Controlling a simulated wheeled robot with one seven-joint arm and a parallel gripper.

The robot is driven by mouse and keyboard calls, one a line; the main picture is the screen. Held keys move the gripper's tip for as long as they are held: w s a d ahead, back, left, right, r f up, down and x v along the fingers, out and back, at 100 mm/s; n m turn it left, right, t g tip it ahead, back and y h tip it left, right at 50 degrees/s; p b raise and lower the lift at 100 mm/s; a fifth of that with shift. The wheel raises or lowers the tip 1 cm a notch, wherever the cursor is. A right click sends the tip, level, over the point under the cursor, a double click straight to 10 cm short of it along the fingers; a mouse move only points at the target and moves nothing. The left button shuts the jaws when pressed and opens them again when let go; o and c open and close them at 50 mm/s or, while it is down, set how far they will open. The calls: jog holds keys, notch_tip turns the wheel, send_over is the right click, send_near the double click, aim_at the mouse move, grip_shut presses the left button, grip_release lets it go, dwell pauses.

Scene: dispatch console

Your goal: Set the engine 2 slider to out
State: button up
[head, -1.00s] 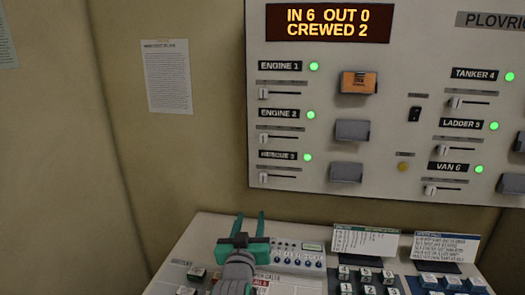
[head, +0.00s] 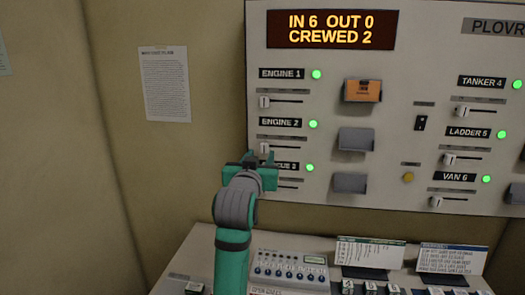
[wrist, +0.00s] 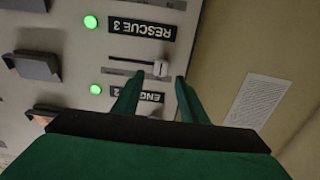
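The engine 2 slider has a pale knob (head: 264,148) at the left end of its dark slot, below the ENGINE 2 label (head: 276,123). The wrist view is upside down; there the knob (wrist: 160,68) shows between and just beyond the fingertips. My gripper (head: 260,160) is in front of the board, just below this slider, and partly hides the RESCUE 3 label and slider. In the wrist view my gripper (wrist: 158,78) is open, one finger on each side of the knob, with nothing held. Contact cannot be told.
The engine 1 slider (head: 264,102) is above, its knob also at left. Grey blocks (head: 355,140) stick out to the right. The display (head: 331,29) reads IN 6, OUT 0, CREWED 2. The desk with a button panel (head: 290,265) lies below.

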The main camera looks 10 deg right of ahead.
aim_at(264, 148)
jog(key=x, duration=0.6)
jog(key=shift+a, duration=0.1)
grip_shut()
jog(key=shift+s, duration=0.1)
